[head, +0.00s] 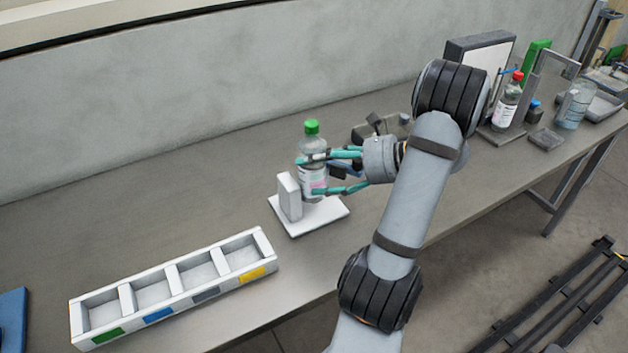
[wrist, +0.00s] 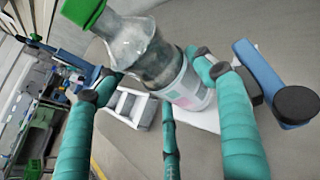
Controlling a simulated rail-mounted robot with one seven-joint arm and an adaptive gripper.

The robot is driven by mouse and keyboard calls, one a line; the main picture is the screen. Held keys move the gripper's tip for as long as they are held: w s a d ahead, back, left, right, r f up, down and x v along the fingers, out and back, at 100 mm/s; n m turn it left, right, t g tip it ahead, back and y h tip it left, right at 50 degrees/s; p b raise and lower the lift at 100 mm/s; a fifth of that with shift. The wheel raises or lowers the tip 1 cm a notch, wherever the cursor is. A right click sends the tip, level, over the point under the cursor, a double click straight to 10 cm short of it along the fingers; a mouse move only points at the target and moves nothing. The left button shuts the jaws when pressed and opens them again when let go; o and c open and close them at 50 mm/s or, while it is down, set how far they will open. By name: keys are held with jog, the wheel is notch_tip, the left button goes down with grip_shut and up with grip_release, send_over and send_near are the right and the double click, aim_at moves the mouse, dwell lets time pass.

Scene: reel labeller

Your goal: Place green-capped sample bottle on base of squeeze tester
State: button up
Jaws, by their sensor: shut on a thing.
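The green-capped sample bottle (head: 313,150) is clear with a pale label and stands about upright in the head view. My gripper (head: 312,174) is shut on it, its teal fingers around the body from the right. The bottle's lower end is over a white base plate (head: 318,216) with an upright white block at its left, which looks like the squeeze tester. I cannot tell whether the bottle touches the plate. In the wrist view the bottle (wrist: 150,50) lies slanted between the fingers of my gripper (wrist: 160,82), with white plate (wrist: 208,119) showing beside its lower end.
A white tray (head: 172,318) with several empty compartments and coloured tags is at front left. A blue bar with a dark round end (wrist: 270,85) is close right of my fingers. A red-capped bottle (head: 508,103) stands far right.

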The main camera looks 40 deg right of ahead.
jog(key=shift+w+d+f, duration=0.25)
jog(key=shift+w+f, duration=0.45)
jog(key=shift+w, duration=0.3)
jog(key=shift+f, duration=1.85)
jog(key=shift+f, duration=0.15)
jog(key=o, duration=1.4)
jog(key=v, duration=1.2)
jog(key=shift+b, duration=0.45)
